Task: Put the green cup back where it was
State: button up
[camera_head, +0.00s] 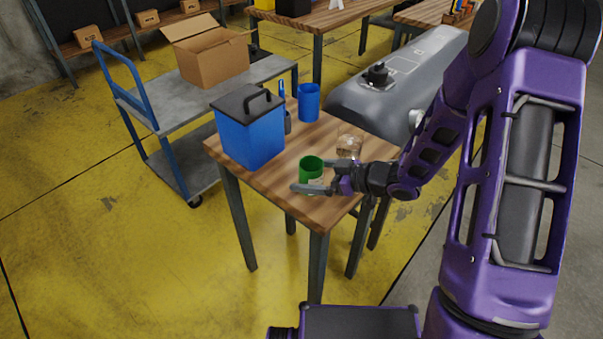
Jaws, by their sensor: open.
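The green cup (309,168) stands upright on the wooden table (277,178), toward its front right part. My gripper (308,176) reaches in from the right at low height. Its fingers are open, one on the far side of the cup and one on the near side. The near finger covers the cup's lower part, so I cannot tell whether the fingers touch it.
On the table are a blue box with a dark handled lid (250,130), a blue cup (308,102) at the back and a clear glass (349,143) behind my gripper. A cart (160,110) with a cardboard box (212,60) stands left.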

aim_at(322, 176)
jog(key=p+v, duration=0.1)
jog(key=v, duration=0.8)
jog(key=shift+s+d+r, duration=0.1)
jog(key=shift+r, duration=0.05)
